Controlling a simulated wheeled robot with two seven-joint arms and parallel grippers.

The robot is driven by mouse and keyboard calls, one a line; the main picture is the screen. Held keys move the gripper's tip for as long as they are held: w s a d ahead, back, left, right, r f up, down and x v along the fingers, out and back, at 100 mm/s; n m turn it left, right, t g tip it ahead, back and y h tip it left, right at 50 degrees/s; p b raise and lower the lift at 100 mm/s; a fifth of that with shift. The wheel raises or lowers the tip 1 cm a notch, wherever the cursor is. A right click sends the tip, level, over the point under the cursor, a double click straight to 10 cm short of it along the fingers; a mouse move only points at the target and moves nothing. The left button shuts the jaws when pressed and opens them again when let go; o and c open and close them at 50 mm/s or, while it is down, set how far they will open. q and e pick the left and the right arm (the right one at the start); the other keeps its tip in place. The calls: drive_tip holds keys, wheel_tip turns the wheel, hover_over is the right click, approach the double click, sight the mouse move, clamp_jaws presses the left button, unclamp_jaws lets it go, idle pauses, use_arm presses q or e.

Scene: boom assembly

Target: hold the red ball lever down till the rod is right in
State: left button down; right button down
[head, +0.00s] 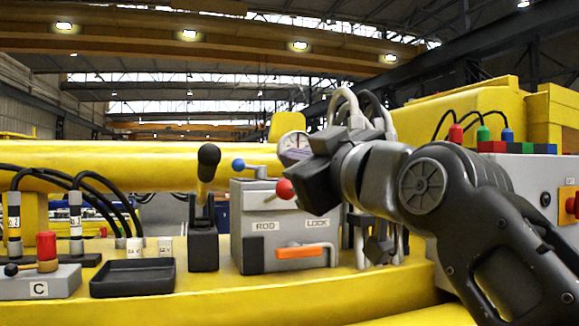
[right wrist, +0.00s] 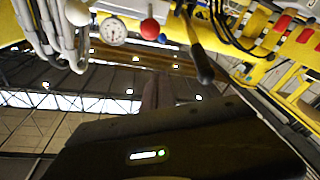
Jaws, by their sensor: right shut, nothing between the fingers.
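The red ball (head: 285,189) of the lever sits at the upper right of the grey control box (head: 262,204), above the labels ROD and LOCK. It also shows near the top of the right wrist view (right wrist: 149,28). My right gripper (head: 314,190) is shut and empty, just right of the red ball in the head view; I cannot tell whether it touches the ball. The gripper hides part of the box's top and the lever's arm. I cannot make out the rod. My left gripper is in neither view.
A blue ball lever (head: 239,164), a black-knobbed lever (head: 208,160) and a pressure gauge (head: 295,146) stand close by. An orange handle (head: 304,251) is on the box front. A black tray (head: 133,278) and a red-topped block C (head: 47,252) lie left.

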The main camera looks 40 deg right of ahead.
drive_tip(key=w+d+f+p, duration=0.1)
drive_tip(key=w+d+f, duration=0.1)
drive_tip(key=w, duration=0.6)
drive_tip(key=shift+d+f+p, duration=0.2)
drive_tip(key=shift+d+p, duration=0.2)
drive_tip(key=shift+d, duration=0.2)
